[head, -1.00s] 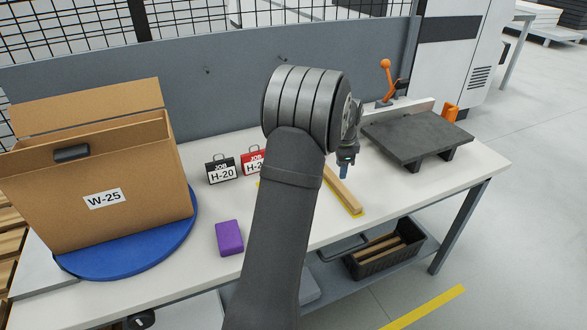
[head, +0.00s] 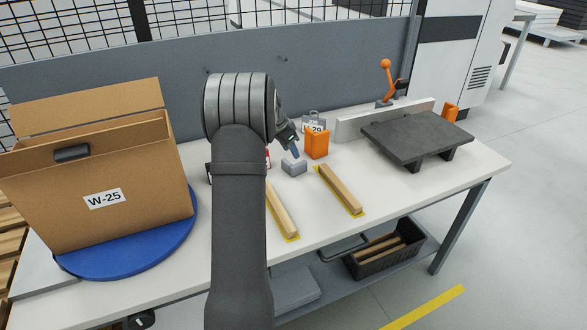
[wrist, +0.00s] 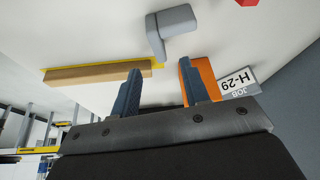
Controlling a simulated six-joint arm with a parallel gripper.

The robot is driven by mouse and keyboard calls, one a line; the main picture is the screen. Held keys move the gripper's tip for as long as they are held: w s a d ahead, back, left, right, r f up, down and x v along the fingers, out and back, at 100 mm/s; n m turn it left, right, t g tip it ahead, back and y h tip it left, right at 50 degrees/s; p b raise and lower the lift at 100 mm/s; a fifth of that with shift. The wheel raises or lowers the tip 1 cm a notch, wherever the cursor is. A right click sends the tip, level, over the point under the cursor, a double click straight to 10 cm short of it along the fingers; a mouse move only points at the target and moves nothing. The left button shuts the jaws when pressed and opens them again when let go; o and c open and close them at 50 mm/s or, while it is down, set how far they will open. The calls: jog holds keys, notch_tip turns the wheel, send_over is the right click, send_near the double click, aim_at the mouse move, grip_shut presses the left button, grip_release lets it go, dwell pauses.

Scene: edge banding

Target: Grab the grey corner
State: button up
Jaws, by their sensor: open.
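The grey corner (head: 294,167) is a small L-shaped grey piece on the white table, left of an orange block (head: 316,144). In the wrist view the grey corner (wrist: 172,30) lies beyond my fingertips, near the end of a wooden strip (wrist: 98,75). My gripper (head: 295,153) is above and just behind the grey corner in the head view, tilted. In the wrist view my gripper (wrist: 160,71) has its two blue fingers apart with nothing between them. The grey corner is apart from the fingers.
A grey H-29 tag (head: 314,119) stands behind the orange block. Two wooden strips lie on yellow marks, one farther right (head: 341,190). A dark raised plate (head: 415,138) is at the right. A large W-25 carton (head: 95,205) stands on a blue disc (head: 130,262) at left.

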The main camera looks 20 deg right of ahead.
aim_at(298, 164)
jog(key=x, duration=0.9)
jog(key=shift+s+d+f, duration=0.1)
jog(key=shift+s, duration=0.1)
grip_shut()
